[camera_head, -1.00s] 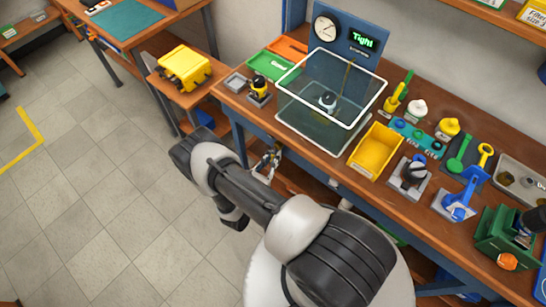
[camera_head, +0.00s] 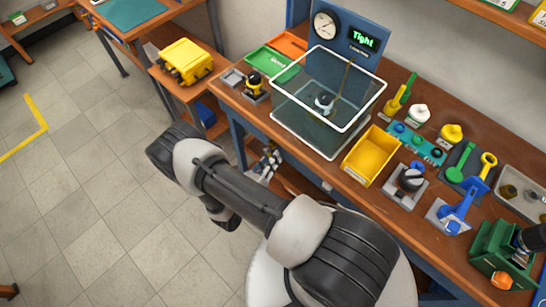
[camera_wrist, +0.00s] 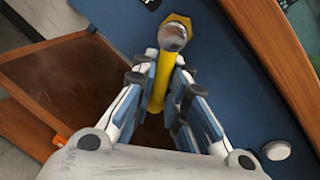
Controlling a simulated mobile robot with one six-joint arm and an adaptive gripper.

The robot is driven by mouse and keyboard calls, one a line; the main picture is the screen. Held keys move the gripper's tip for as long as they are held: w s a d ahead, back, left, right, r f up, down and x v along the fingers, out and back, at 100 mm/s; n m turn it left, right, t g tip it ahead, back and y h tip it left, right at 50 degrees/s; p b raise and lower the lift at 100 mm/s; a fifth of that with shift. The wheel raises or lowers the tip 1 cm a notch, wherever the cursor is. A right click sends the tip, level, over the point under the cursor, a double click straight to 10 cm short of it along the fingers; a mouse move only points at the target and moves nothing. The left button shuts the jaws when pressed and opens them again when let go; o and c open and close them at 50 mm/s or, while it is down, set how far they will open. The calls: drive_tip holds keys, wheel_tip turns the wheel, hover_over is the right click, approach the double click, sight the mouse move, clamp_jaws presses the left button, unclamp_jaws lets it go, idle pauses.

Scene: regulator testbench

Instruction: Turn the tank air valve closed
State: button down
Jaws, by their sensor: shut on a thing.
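The tank air valve shows in the wrist view as a yellow lever (camera_wrist: 157,92) with a round metal hub (camera_wrist: 172,37) on a blue panel. My gripper (camera_wrist: 159,78) has its two fingers closed on either side of the lever, below the hub. The lever runs from the hub down between the fingers, nearly in line with them. In the head view my gripper (camera_head: 266,162) is small, low at the front of the bench, beside the blue leg. The valve cannot be made out there.
Above is the bench (camera_head: 330,165) with a clear tank (camera_head: 310,115), a yellow bin (camera_head: 371,157) and several tools. A gauge panel (camera_head: 345,35) reads "Tight". A side shelf holds a yellow case (camera_head: 186,62). The floor at left is clear.

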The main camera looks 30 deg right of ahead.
drive_tip(key=n, duration=0.1)
drive_tip(key=s+r+n+g, duration=0.1)
drive_tip(key=n, duration=0.2)
drive_tip(key=shift+s+d+r+n, duration=0.25)
drive_tip(key=shift+s+r+n, duration=0.05)
drive_tip(key=shift+n, duration=0.1)
drive_tip(key=n, duration=0.1)
drive_tip(key=r+n+g, duration=0.1)
drive_tip(key=shift+s+r+n+p, duration=0.15)
drive_tip(key=shift+s+n+p, duration=0.15)
drive_tip(key=shift+n, duration=0.1)
drive_tip(key=shift+d+r+n+g, duration=0.1)
drive_tip(key=shift+r+n+g, duration=0.4)
drive_tip(key=shift+n, duration=0.7)
drive_tip(key=shift+r, duration=0.1)
drive_tip(key=c, duration=1.6)
unclamp_jaws()
